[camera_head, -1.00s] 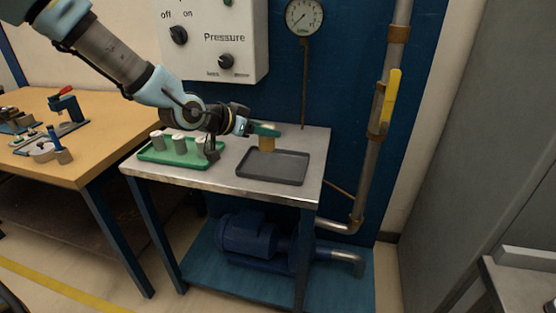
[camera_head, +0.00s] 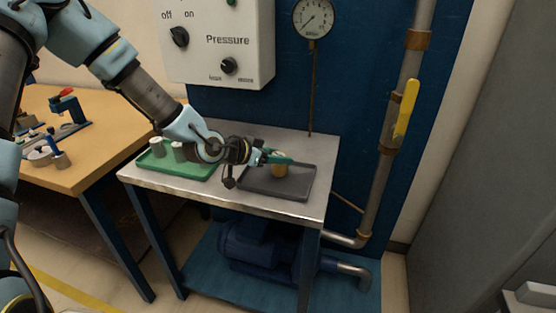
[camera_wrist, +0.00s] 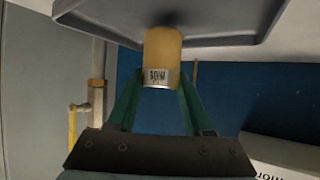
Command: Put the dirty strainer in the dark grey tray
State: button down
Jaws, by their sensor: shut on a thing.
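The dirty strainer (camera_head: 279,170) is a yellow-brown cylinder with a light, marked band; it also shows in the wrist view (camera_wrist: 162,48). My gripper (camera_head: 277,159) is shut on it, with the green fingers on both sides of the banded end in the wrist view (camera_wrist: 160,88). The strainer is upright over the left-back part of the dark grey tray (camera_head: 290,191), very low. I cannot tell whether its lower end touches the tray floor. The tray's rim also shows in the wrist view (camera_wrist: 215,41). My arm hides the tray's left edge in part.
A green tray (camera_head: 190,173) with whitish cylinders (camera_head: 157,147) stands left on the metal table (camera_head: 225,190), partly behind my arm. A wall pipe with a yellow lever (camera_head: 405,110) is to the right. A wooden bench (camera_head: 65,175) with tools is at the left.

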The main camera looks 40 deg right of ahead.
jog(key=shift+f, duration=0.8)
jog(key=shift+f, duration=0.15)
jog(key=shift+c, duration=1.5)
grip_release()
